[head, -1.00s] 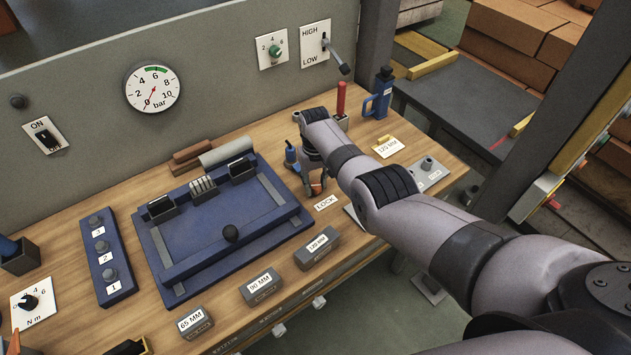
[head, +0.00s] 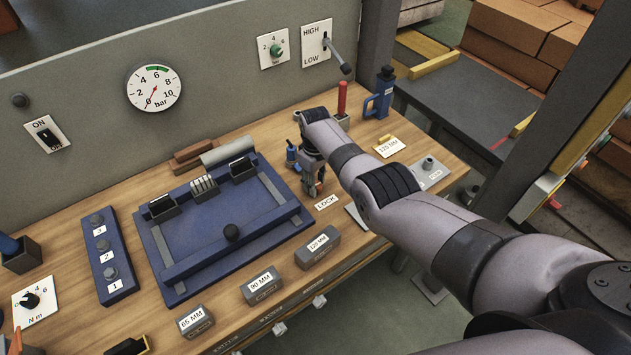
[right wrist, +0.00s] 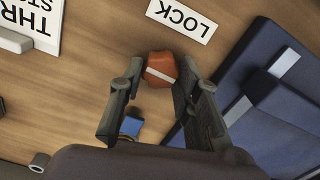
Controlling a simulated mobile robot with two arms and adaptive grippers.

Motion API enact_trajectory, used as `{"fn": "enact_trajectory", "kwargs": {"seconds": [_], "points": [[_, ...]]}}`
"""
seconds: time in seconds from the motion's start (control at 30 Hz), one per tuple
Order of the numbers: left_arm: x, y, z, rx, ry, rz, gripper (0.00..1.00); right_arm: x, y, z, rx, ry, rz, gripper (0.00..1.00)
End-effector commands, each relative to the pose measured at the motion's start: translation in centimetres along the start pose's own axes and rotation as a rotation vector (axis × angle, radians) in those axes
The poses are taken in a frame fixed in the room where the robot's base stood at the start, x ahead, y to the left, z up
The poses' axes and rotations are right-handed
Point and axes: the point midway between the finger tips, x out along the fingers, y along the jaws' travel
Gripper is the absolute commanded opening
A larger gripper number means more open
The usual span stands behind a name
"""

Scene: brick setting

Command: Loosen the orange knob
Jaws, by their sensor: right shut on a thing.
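The orange knob (right wrist: 160,66) has a white stripe across it and sits on the bench beside the white LOCK label (right wrist: 182,18) in the right wrist view. My right gripper (right wrist: 160,82) is shut on the knob, with one finger on each side. In the head view the right gripper (head: 314,186) points down at the bench left of my forearm. It hides most of the knob there, and only a bit of orange shows near the LOCK label (head: 327,202). My left gripper is not in view.
A blue fixture (head: 190,235) stands left of the gripper. Grey blocks marked 120 MM (head: 318,248), 90 MM (head: 262,286) and 65 MM (head: 194,322) line the front. A blue bottle-like tool (head: 380,95) and red-handled tool (head: 342,98) stand behind.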

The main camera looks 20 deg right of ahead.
Motion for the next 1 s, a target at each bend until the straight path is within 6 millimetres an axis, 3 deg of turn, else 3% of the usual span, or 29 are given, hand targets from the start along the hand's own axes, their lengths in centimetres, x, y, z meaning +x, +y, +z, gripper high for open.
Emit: {"fn": "enact_trajectory", "kwargs": {"seconds": [0.27,0.3,0.6,1.0], "points": [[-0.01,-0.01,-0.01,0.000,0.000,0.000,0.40,-0.26,0.14,-0.26,0.000,0.008,0.004,0.03],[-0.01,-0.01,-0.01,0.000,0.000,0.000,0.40,-0.26,0.14,-0.26,0.000,0.008,0.004,0.32],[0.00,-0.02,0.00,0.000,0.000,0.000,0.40,-0.11,0.06,-0.11,0.001,0.004,0.002,0.51],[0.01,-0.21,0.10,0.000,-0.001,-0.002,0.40,-0.49,0.06,-0.11,0.001,0.003,0.001,0.51]]}}
